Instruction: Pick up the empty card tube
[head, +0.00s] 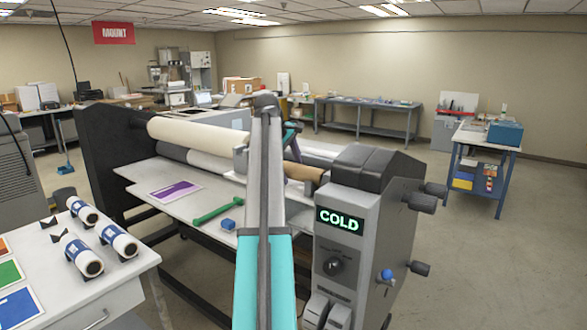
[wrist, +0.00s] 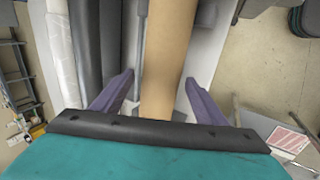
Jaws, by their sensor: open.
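The card tube (head: 306,172) is plain brown. In the head view it lies along the laminator, partly hidden behind my arm, with its right end near the control housing. In the wrist view the brown tube (wrist: 168,45) runs from the top edge down between my fingers to the dark gripper body. My gripper (wrist: 159,78) is open, with one purple finger on each side of the tube. A gap shows on the left side; the right finger looks very close to the tube, and I cannot tell if it touches. In the head view my arm hides most of the gripper.
The laminator has a cream roll (head: 190,134) and a control housing (head: 345,245) reading COLD. A green tool (head: 212,211), blue block (head: 228,224) and purple print (head: 176,190) lie on its front table. A white bench (head: 125,290) with several rolls stands left.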

